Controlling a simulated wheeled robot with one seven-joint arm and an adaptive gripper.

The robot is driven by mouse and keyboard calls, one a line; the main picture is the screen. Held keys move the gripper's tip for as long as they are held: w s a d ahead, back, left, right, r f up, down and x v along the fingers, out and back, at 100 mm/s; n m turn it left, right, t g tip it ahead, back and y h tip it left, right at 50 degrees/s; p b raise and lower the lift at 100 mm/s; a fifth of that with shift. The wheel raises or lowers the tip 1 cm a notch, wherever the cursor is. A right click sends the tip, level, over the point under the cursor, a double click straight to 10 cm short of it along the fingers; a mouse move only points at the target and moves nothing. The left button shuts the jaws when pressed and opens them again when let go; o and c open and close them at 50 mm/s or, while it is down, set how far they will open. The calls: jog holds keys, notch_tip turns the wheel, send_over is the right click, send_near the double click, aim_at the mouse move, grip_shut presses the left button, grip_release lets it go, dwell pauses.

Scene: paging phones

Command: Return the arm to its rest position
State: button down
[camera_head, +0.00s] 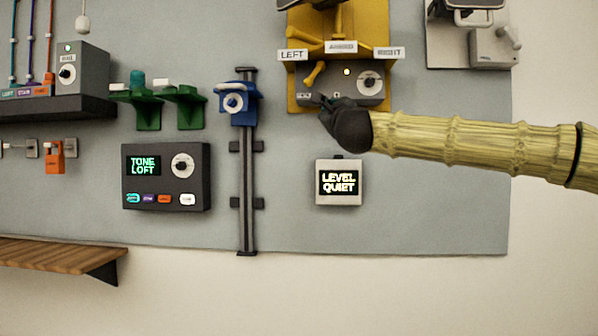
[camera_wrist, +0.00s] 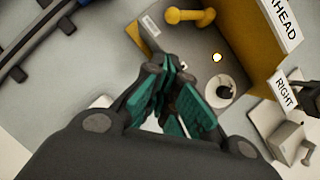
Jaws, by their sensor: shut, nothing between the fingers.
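My gripper (camera_head: 328,108) is at the end of my bamboo-patterned arm, which reaches in from the right in the head view. It is in front of the lower left part of the grey control box (camera_head: 340,84) on the yellow panel (camera_head: 374,20). In the wrist view my gripper (camera_wrist: 172,66) has its teal-padded fingers together at the tips, with nothing between them. The tips are close to the box face; I cannot tell whether they touch it. The box has a yellow lever (camera_wrist: 190,16), a lit lamp (camera_wrist: 217,57) and a round dial (camera_wrist: 220,90).
A screen reading "LEVEL QUIET" (camera_head: 339,182) hangs below my gripper. A blue slider (camera_head: 237,103) on a dark vertical rail and a "TONE LOFT" box (camera_head: 166,176) are to the left. A wooden shelf (camera_head: 55,252) is at the lower left. The wall's lower right is bare.

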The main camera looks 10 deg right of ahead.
jog(key=shift+f, duration=0.1)
